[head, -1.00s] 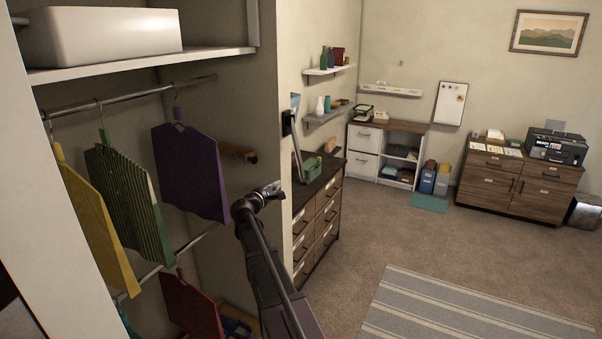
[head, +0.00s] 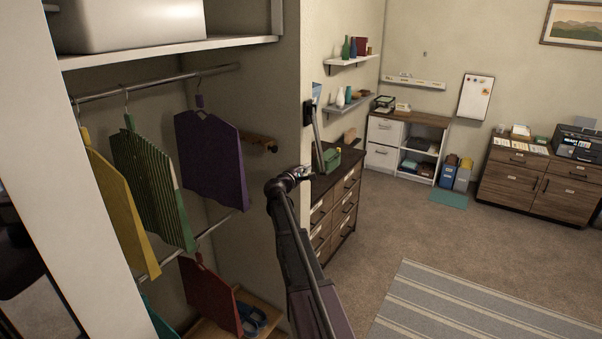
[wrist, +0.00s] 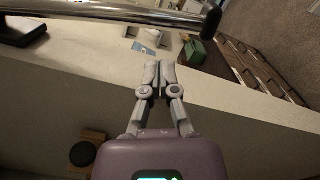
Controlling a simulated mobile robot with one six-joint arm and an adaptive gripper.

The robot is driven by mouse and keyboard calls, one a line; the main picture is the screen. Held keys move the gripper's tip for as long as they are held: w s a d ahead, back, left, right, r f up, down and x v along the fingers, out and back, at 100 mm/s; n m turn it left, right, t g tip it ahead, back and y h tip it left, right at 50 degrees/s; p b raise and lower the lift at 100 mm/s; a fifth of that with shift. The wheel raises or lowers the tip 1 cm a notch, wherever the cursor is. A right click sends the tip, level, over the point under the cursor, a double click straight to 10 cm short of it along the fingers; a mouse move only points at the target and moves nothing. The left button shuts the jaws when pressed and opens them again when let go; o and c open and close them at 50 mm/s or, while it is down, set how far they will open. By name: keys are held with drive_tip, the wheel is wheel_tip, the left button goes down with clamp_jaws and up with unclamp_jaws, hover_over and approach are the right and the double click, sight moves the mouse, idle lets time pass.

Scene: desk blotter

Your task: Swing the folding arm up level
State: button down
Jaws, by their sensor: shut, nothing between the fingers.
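The folding arm (head: 317,143) seems to be the slim grey bar hanging down, slightly tilted, from a black mount (head: 308,113) on the wall by the dresser. My gripper (head: 301,173) is at the end of my purple arm, left of and below the bar in the head view, apart from it as far as I can tell. In the wrist view my gripper's fingers (wrist: 160,66) are together and empty.
The dresser (head: 335,200) with a green box (head: 331,158) stands beside the bar. The closet with hanging clothes (head: 211,158) is on the left. A chrome rod (wrist: 110,13) crosses the top of the wrist view. Open carpet (head: 420,225) lies to the right.

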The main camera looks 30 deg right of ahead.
sight(323, 162)
drive_tip(key=d, duration=0.1)
drive_tip(key=d+r+p, duration=0.1)
drive_tip(key=d, duration=0.2)
drive_tip(key=shift+s+d+r, duration=0.15)
drive_tip(key=shift+s+d, duration=0.15)
drive_tip(key=shift+s+d+r+p, duration=0.15)
drive_tip(key=shift+s+d+p, duration=0.15)
drive_tip(key=shift+s+d, duration=0.15)
drive_tip(key=shift+s+d+r, duration=0.15)
drive_tip(key=shift+s, duration=0.2)
idle(0.9)
